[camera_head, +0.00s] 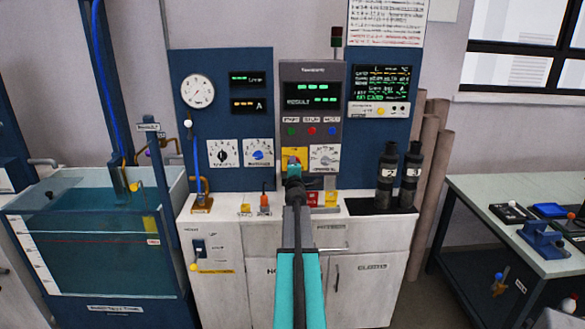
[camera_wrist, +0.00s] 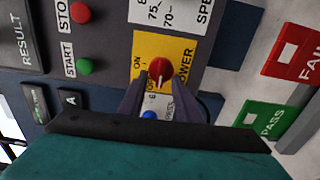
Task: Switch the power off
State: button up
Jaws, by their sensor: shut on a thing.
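The power switch is a red knob (camera_wrist: 160,71) on a yellow plate (camera_wrist: 143,42) marked POWER, with ON and a partly covered OFF lettered beside it. In the wrist view my gripper (camera_wrist: 159,84) has its two dark fingers on either side of the knob and is shut on it. In the head view my gripper (camera_head: 293,178) is against the lower left of the grey control panel (camera_head: 311,104); a bit of the yellow plate (camera_head: 291,153) shows above it and the knob is hidden. I cannot tell which mark the knob points to.
Green START (camera_wrist: 83,67) and red STOP (camera_wrist: 79,10) buttons sit near the knob. A speed dial (camera_head: 325,158) is just right of it. The panel's displays are lit. PASS (camera_wrist: 264,121) and FAIL (camera_wrist: 290,50) blocks stand on the counter below.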

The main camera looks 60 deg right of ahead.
jog(key=shift+c, duration=0.2)
jog(key=o, duration=1.1)
jog(key=shift+c, duration=0.2)
jog(key=shift+s, duration=0.1)
jog(key=v, duration=1.3)
jog(key=shift+s+a, duration=0.2)
jog(key=shift+a, duration=0.15)
